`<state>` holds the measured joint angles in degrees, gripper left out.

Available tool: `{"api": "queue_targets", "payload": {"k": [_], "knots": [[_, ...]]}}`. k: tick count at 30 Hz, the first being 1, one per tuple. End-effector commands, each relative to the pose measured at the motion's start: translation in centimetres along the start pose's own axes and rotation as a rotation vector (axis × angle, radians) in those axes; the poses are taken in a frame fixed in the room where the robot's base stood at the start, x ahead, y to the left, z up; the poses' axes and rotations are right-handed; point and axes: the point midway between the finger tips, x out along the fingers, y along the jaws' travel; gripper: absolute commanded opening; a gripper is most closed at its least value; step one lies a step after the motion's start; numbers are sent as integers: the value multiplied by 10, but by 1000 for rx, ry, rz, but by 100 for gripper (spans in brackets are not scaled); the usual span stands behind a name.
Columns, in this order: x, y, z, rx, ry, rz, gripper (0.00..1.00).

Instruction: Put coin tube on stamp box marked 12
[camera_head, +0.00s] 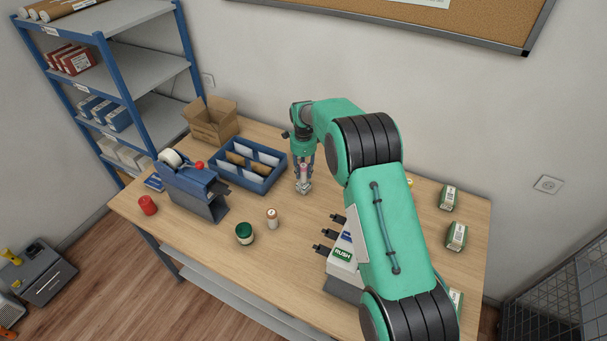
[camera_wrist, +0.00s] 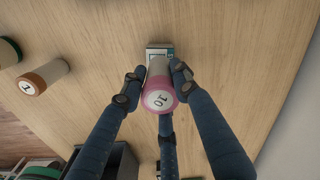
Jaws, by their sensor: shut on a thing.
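My gripper (camera_head: 303,182) is shut on a pale coin tube with a pink end (camera_wrist: 160,98), marked 10 in the wrist view. The fingers surround the tube on several sides. A small pale box with a teal patch (camera_wrist: 158,48) shows beyond the tube in the wrist view. Whether the tube touches it is unclear, and any number on it is hidden. Green-and-white boxes stand at the right of the counter, one at the back (camera_head: 449,198) and one nearer (camera_head: 457,236). Their numbers are too small to read.
An orange-ended tube marked 1 (camera_head: 272,218) and a green-lidded jar (camera_head: 245,234) stand front-left of my gripper. A blue tray (camera_head: 262,184), tape dispenser (camera_head: 196,193), red cylinder (camera_head: 148,205) and cardboard box (camera_head: 211,122) are left. My arm partly hides a RUSH-labelled holder (camera_head: 343,254).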

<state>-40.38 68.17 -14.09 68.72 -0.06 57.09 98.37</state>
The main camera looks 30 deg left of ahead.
Motion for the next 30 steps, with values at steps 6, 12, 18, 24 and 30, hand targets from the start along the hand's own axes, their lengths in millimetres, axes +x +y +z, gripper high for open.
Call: {"api": "queue_targets", "payload": {"k": [6, 12, 18, 24, 30], "knots": [[15, 1, 0, 0, 0, 1, 0], [16, 0, 0, 0, 0, 1, 0], [19, 0, 0, 0, 0, 1, 0], [20, 1, 0, 0, 0, 2, 49], [20, 1, 0, 0, 0, 2, 49]]}}
